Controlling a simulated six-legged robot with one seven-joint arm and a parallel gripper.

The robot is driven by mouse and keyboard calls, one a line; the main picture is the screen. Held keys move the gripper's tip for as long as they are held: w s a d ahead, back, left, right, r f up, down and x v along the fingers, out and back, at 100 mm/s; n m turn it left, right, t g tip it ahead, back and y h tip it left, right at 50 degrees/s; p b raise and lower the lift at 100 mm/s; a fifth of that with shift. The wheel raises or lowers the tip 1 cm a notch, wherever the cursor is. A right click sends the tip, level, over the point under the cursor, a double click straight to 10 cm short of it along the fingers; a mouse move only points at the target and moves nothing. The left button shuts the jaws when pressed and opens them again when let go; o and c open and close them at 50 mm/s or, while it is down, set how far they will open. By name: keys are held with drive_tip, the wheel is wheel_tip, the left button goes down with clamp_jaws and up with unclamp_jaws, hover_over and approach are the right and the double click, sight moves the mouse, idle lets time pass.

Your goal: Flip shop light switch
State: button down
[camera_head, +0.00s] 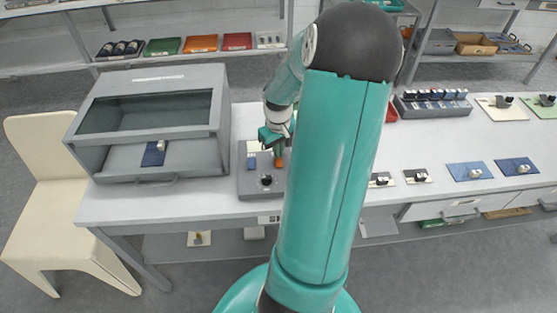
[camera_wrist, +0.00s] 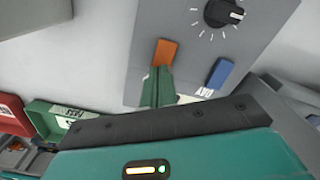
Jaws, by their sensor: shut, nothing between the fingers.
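A grey control box (camera_head: 247,187) lies on the bench, and its panel (camera_wrist: 200,45) fills the upper middle of the wrist view. It carries an orange switch (camera_wrist: 165,52), a blue switch (camera_wrist: 219,73) and a black knob (camera_wrist: 224,12) with dial marks. In the head view the orange switch (camera_head: 279,163), blue switch (camera_head: 252,163) and knob (camera_head: 266,180) also show. No readable label tells which is the shop light switch. My gripper (camera_wrist: 158,82) is shut and empty, its green fingertips right at the orange switch's edge; I cannot tell whether they touch. It also shows in the head view (camera_head: 278,148).
A grey cabinet (camera_head: 150,80) with a dark window stands on the bench left of the box. Blue and cream plates with small parts (camera_head: 467,171) lie to the right. A cream chair (camera_head: 50,190) stands at the left. Coloured bins (camera_head: 200,43) sit on a shelf behind.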

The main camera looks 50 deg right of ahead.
drive_tip(key=shift+f, duration=0.3)
drive_tip(key=shift+r, duration=3.5)
drive_tip(key=shift+w+a+r, duration=0.1)
drive_tip(key=w+a+r+n+t+h, duration=0.1)
drive_tip(key=w+a+r, duration=0.1)
drive_tip(key=a+r, duration=0.5)
drive_tip(key=w+a+r+n+t+h, duration=0.15)
drive_tip(key=a+r, duration=0.25)
drive_tip(key=a, duration=0.7)
drive_tip(key=s+a+r+t+y, duration=0.1)
drive_tip(key=s+a+r, duration=0.2)
drive_tip(key=a, duration=0.6)
drive_tip(key=s+a+r+n+t+y, duration=0.1)
drive_tip(key=s+a+r+t, duration=0.1)
drive_tip(key=a, duration=0.6)
drive_tip(key=shift+s+a+r, duration=0.35)
drive_tip(key=shift+s+r, duration=0.05)
drive_tip(key=shift+s, duration=0.3)
